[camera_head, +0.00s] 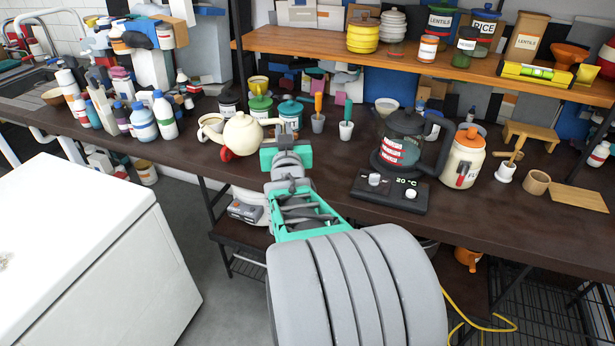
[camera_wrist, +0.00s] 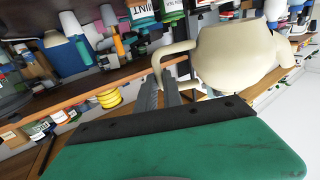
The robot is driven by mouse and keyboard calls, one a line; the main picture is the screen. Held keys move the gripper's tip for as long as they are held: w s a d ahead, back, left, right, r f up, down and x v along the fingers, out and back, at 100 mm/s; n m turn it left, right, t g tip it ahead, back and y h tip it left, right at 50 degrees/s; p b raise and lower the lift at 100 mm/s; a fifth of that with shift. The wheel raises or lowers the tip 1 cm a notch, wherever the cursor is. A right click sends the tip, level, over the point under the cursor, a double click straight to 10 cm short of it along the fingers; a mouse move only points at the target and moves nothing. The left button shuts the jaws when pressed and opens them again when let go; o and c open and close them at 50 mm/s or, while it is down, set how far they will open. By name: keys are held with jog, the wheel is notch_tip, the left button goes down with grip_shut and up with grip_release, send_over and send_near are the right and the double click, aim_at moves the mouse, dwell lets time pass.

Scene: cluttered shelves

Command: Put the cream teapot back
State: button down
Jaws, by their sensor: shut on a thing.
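The cream teapot (camera_head: 240,138) is at the front edge of the dark counter in the head view, left of the middle. My gripper (camera_head: 272,140) is just to its right, on the handle side. In the wrist view the teapot (camera_wrist: 232,58) fills the upper right, its curved handle running down to the fingers of my gripper (camera_wrist: 160,92). The fingers are shut on the handle. The teapot looks held over the counter's front part; I cannot tell how far above the surface. The fingertips are partly hidden in the head view.
Several bottles (camera_head: 143,121) crowd the left. A black kettle (camera_head: 401,140) on its base and a cream jar (camera_head: 463,157) stand to the right. A wooden shelf (camera_head: 300,42) runs above the counter.

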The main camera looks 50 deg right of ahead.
jog(key=s+d+m+g+h+b, duration=0.1)
jog(key=s+d+g, duration=0.1)
jog(key=s+d, duration=0.2)
jog(key=s+d+m+g+h+b, duration=0.2)
jog(key=s+d, duration=0.1)
jog(key=d, duration=0.7)
jog(key=shift+s+d+f+m+h, duration=0.3)
jog(key=shift+s, duration=0.05)
notch_tip(320, 180, down, 10)
jog(key=shift+r+b, duration=0.1)
jog(key=shift+b, duration=0.7)
jog(key=c, duration=1.5)
grip_release()
jog(key=shift+a+p, duration=0.1)
jog(key=shift+p, duration=0.3)
